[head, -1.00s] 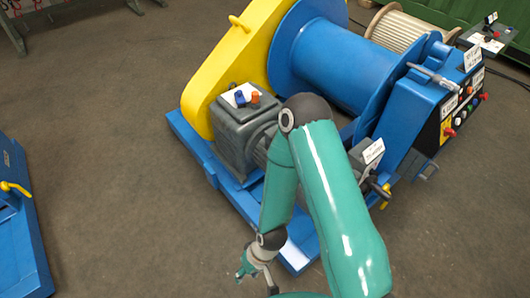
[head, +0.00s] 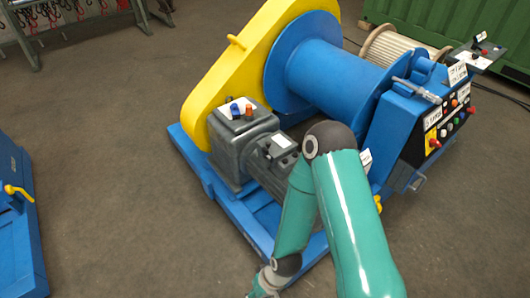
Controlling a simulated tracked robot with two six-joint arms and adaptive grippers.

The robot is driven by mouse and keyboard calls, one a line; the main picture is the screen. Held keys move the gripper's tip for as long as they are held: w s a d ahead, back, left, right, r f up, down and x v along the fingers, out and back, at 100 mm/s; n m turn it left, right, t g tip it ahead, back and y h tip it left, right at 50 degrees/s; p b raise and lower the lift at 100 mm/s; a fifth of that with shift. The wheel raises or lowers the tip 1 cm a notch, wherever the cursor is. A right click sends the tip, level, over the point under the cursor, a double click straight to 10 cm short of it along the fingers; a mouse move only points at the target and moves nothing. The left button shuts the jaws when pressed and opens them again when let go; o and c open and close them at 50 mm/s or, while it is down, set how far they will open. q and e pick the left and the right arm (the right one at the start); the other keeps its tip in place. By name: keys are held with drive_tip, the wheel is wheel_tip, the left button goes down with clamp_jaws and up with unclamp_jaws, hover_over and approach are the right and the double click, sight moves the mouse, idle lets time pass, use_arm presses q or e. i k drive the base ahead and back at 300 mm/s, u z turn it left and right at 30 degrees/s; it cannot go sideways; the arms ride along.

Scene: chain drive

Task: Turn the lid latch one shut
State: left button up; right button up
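A blue winch with a tall yellow chain guard (head: 222,75) stands in the middle of the head view. The guard has a yellow handle (head: 236,41) on its upper edge. I cannot tell which part is lid latch one. My teal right arm comes in from the bottom right, in front of the winch base, and hides part of the motor and frame. Its wrist reaches the bottom edge, and the gripper fingers are cut off there. My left gripper is not in view.
A grey gearbox (head: 240,143) with blue and orange caps sits beside the guard. A blue drum (head: 338,65) and a control panel (head: 447,120) lie to the right. A blue unit with a yellow handle (head: 18,193) stands at far left. The floor (head: 110,150) between is clear.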

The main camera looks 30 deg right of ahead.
sight(264, 150)
drive_tip(key=i, duration=0.9)
drive_tip(key=u, duration=0.2)
drive_tip(key=k, duration=0.85)
drive_tip(key=z, duration=0.2)
drive_tip(key=i, duration=0.85)
drive_tip(key=u, duration=0.05)
